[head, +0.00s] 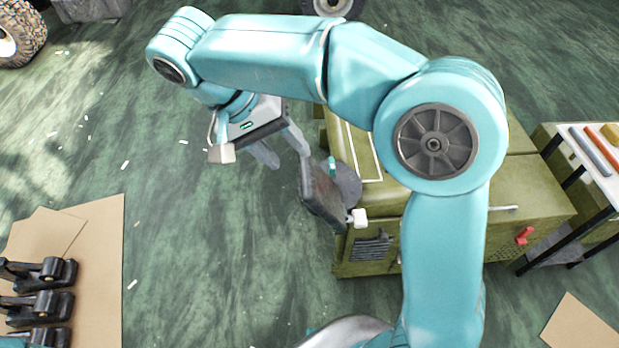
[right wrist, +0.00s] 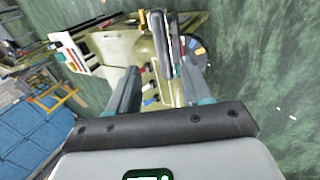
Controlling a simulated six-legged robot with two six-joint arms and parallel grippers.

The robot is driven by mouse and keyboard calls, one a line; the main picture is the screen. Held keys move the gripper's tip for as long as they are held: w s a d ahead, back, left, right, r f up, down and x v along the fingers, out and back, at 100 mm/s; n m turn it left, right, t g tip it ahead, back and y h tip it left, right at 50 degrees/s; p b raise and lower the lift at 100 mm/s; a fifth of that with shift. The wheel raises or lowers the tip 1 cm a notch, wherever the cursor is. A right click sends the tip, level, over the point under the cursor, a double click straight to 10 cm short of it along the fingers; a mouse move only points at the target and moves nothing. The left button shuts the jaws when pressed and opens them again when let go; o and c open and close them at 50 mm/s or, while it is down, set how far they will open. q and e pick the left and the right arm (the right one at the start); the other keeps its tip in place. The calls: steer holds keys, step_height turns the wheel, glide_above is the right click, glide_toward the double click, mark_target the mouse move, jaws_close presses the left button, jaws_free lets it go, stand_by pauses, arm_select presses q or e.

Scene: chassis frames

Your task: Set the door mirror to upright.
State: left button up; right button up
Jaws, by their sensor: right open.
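The door mirror (head: 322,192) is a dark flat panel on the near left side of a green vehicle body (head: 375,255). It looks tilted, with a pale block (head: 358,217) at its lower right end. In the right wrist view the mirror (right wrist: 160,42) shows nearly edge-on, beyond the fingers and between their lines. My right gripper (head: 290,158) is open, up and left of the mirror, with its fingers pointing toward it. It looks empty and apart from the mirror; the exact gap is hard to judge. My left gripper is not in view.
A grey disc (head: 347,184) sits behind the mirror. My right arm covers much of the green body. A rack with coloured bars (head: 590,150) stands at right. Black brackets (head: 40,305) lie on cardboard (head: 100,270) at lower left. Floor left of the mirror is clear.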

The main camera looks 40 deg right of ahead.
mark_target(303, 173)
steer(key=x, duration=0.9)
steer(key=shift+s+f, duration=0.15)
steer(key=shift+f, duration=0.05)
steer(key=shift+w+f, duration=0.2)
steer(key=shift+f, duration=0.05)
steer(key=shift+s+d, duration=0.1)
steer(key=c, duration=0.4)
jaws_close()
